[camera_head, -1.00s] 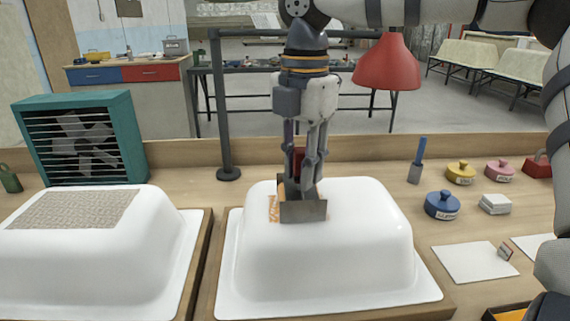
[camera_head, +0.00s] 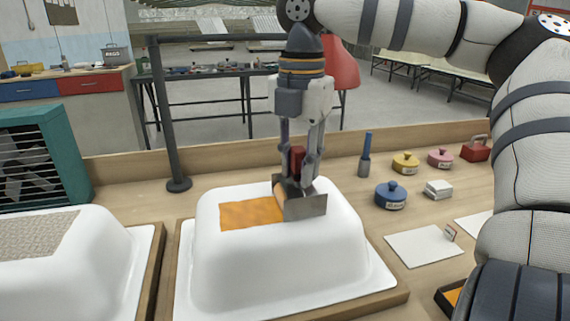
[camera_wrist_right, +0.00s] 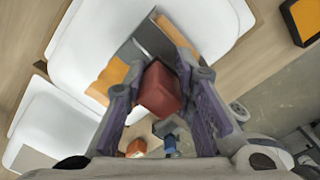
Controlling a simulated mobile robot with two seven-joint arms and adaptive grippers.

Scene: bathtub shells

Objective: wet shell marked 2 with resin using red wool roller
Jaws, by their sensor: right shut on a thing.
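A white bathtub shell (camera_head: 285,260) stands upside down on a wooden-edged board in the middle of the head view. An orange wet patch (camera_head: 248,213) lies on its top; it also shows in the wrist view (camera_wrist_right: 110,80). My right gripper (camera_head: 298,178) is shut on the red handle of the roller (camera_head: 297,158), also seen in the wrist view (camera_wrist_right: 160,90). No mark 2 is readable on the shell. My left gripper is out of view.
A second shell (camera_head: 100,275) with a grey woven mat (camera_head: 40,245) stands at left, beside a teal fan (camera_head: 42,155). A dark tray with orange inside (camera_wrist_right: 303,20) is at the wrist view's corner.

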